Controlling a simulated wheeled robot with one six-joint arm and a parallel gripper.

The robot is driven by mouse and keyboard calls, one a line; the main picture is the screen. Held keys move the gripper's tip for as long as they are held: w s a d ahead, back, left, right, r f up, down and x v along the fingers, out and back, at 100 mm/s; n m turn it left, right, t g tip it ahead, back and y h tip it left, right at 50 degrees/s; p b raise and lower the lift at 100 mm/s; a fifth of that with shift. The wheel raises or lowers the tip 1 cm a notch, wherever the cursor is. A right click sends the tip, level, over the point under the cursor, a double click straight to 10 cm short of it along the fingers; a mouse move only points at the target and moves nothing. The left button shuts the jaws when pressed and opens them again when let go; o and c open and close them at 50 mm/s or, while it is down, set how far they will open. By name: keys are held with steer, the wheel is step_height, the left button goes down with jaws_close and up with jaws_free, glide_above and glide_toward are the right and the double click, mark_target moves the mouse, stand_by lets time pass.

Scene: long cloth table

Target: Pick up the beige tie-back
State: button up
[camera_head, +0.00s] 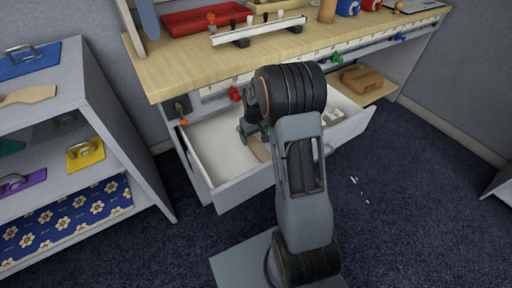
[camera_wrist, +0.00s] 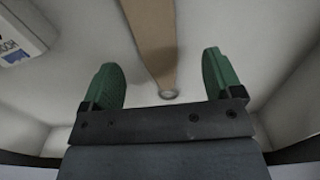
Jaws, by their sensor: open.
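The beige tie-back (camera_wrist: 152,35) is a flat strip lying on the floor of the open white drawer. In the wrist view it runs from the top edge down between my fingers and ends at a small metal ring (camera_wrist: 168,94). In the head view a short piece of the tie-back (camera_head: 260,150) shows beside my arm. My gripper (camera_wrist: 163,80) is open, with one green finger on each side of the strip's ring end and nothing held. In the head view my gripper (camera_head: 248,131) is inside the drawer. The gap in height to the strip is hard to tell.
The drawer (camera_head: 236,192) has raised walls around my gripper. A white box with a blue label (camera_wrist: 20,35) lies in it. The wooden worktop (camera_head: 180,72) overhangs the drawer's back. A grey shelf unit (camera_head: 110,125) stands at left. The dark carpet is mostly clear.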

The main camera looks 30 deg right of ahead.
mark_target(255, 145)
steer(key=shift+w+d+f+b, duration=0.15)
steer(key=shift+f+b, duration=0.3)
steer(key=shift+f, duration=0.9)
steer(key=shift+d+f+b, duration=0.1)
steer(key=shift+f+b, duration=0.35)
steer(key=shift+f, duration=0.85)
steer(key=c, duration=1)
